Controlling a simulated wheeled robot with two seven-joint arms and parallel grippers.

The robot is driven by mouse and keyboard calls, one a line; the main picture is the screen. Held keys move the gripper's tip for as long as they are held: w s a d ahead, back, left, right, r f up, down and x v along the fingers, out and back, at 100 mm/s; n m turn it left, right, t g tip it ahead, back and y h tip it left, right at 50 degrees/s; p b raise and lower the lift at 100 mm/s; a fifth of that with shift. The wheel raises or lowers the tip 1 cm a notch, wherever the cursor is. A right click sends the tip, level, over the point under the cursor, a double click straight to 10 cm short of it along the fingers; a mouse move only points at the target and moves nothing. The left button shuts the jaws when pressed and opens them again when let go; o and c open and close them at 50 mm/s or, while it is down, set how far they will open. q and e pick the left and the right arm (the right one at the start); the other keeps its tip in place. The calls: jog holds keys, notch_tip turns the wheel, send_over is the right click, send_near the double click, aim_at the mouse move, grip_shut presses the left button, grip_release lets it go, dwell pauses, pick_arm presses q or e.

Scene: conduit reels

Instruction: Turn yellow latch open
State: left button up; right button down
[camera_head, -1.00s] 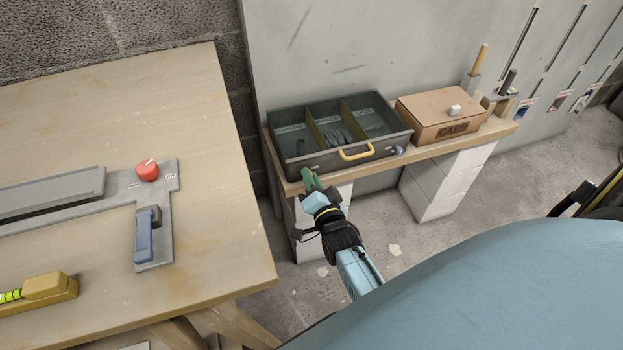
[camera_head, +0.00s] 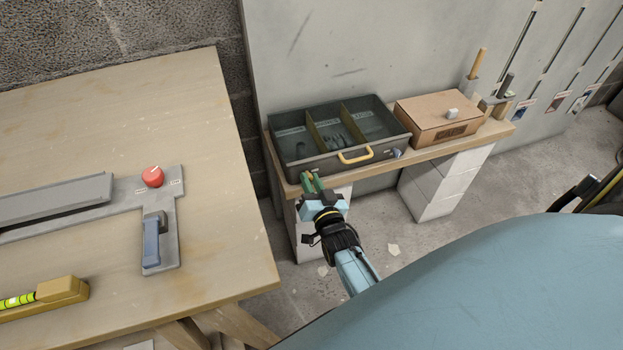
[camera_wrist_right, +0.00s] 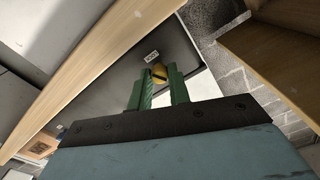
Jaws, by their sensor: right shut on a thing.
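The yellow latch (camera_wrist_right: 158,73) shows in the right wrist view as a small rounded knob on the dark front of the toolbox, beside a small white label (camera_wrist_right: 151,56). My right gripper (camera_wrist_right: 162,88) has green fingers, one on each side of the latch, and is shut on it. In the head view my right gripper (camera_head: 312,182) is at the near left corner of the open grey toolbox (camera_head: 330,165). The latch is mostly hidden there by the fingers. My left gripper is not in view.
The toolbox has a yellow handle (camera_head: 356,155) and stands on a wooden shelf (camera_head: 440,150) beside a cardboard box (camera_head: 440,115). A workbench (camera_head: 120,110) at left carries a red knob (camera_head: 153,176), a blue lever (camera_head: 151,242) and a yellow level (camera_head: 62,290).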

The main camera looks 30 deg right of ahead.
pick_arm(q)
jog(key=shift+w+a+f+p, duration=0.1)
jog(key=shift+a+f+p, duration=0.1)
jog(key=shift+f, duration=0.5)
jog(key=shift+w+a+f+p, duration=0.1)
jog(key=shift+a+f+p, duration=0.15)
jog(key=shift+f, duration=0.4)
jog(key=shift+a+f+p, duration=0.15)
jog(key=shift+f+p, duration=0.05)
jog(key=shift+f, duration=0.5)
pick_arm(e)
jog(key=shift+n, duration=6.2)
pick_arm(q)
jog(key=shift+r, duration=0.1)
pick_arm(e)
jog(key=c, duration=1.3)
grip_release()
jog(key=shift+a, duration=0.1)
